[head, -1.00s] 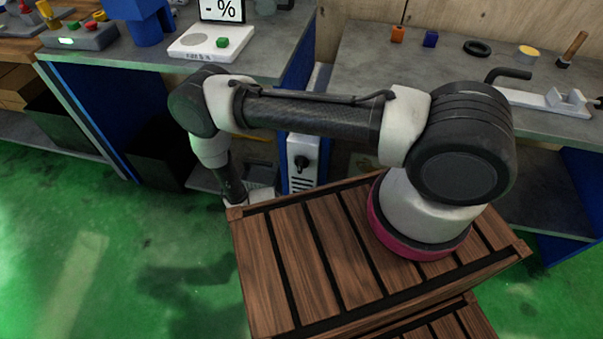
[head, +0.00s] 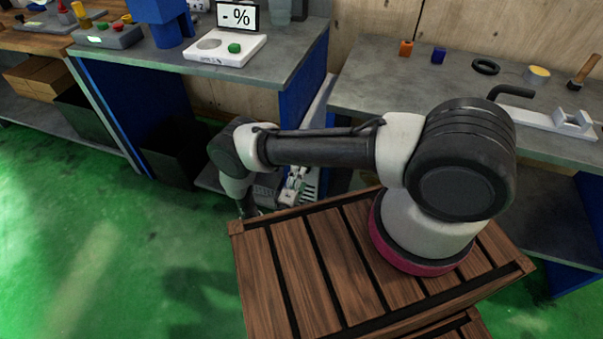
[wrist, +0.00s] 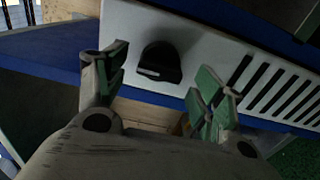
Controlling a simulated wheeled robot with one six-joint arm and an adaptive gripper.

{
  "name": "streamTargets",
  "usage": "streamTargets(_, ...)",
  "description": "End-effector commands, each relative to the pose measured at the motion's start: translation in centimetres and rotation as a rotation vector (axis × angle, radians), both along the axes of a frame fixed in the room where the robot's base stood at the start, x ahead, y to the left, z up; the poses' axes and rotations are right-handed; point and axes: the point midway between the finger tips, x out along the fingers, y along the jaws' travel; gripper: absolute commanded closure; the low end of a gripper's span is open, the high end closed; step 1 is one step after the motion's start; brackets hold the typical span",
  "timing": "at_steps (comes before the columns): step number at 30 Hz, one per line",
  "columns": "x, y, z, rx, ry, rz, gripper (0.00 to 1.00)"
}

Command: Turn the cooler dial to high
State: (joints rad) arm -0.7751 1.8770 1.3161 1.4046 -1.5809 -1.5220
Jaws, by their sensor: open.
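The cooler dial (wrist: 160,64) is a black knob on the white cooler panel (wrist: 207,41) in the wrist view, with dark vent slots to its right. My gripper (wrist: 158,72) is open, its green-padded fingers to the left and right of the dial in the picture. The dial shows between the fingertips; I cannot tell whether either finger touches it. In the head view my gripper (head: 292,188) is by the cooler (head: 311,188), low beside the blue bench side, and hides the dial. No high or low markings can be read.
My slatted wooden base top is in the foreground of the head view. A grey bench (head: 300,60) with a white scale (head: 226,48) stands above the cooler at left, another grey bench (head: 380,95) at right. A dark bin (head: 175,155) is left of the cooler. Green floor is clear at left.

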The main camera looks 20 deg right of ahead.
Motion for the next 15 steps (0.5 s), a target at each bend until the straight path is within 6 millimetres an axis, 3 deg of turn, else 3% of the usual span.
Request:
streamTargets(6,2.3,-1.7,0.0,0.002,0.0,-0.002,0.31)
streamTargets(15,2.7,-2.0,0.0,0.002,0.0,0.001,0.31)
